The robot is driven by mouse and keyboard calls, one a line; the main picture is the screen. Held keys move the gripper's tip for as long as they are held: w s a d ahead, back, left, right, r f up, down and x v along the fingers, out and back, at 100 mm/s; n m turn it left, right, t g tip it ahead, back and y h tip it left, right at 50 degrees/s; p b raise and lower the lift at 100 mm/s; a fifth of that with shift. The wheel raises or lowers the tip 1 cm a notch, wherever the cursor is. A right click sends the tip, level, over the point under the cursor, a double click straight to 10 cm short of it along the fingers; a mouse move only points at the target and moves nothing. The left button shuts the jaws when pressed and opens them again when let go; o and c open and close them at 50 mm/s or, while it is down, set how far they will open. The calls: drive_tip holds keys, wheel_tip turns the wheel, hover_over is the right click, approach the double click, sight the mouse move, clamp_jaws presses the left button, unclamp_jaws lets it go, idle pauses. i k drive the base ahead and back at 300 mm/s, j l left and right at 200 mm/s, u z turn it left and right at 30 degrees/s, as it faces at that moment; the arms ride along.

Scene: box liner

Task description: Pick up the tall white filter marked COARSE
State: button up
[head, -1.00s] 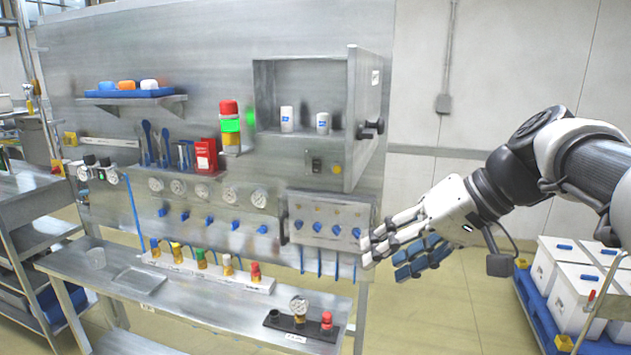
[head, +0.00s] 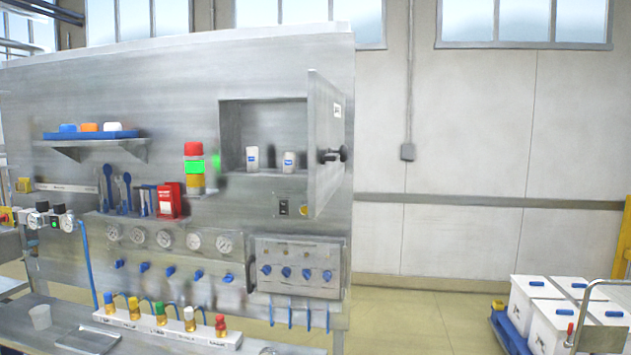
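Two white filters with blue labels stand upright in an open metal cabinet (head: 232,130) on the panel. The left filter (head: 252,159) is taller than the right filter (head: 289,161). The label text is too small to read, so I cannot tell which is marked COARSE. The cabinet door (head: 325,150) stands open on the right side, with a black knob. My gripper is not in this view.
A stack light (head: 194,165) glows green left of the cabinet. A shelf (head: 95,142) with a blue tray is at upper left. Gauges and blue valves line the panel below. White boxes (head: 555,320) on a blue pallet stand at lower right. The floor (head: 430,310) between is clear.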

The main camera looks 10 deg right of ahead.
sight(252, 152)
drive_tip(key=i+j, duration=0.35)
drive_tip(key=i, duration=0.2)
drive_tip(key=i+j, duration=0.35)
drive_tip(key=i, duration=0.2)
drive_tip(key=i+j, duration=0.35)
drive_tip(key=i, duration=0.15)
drive_tip(key=l+z, duration=0.05)
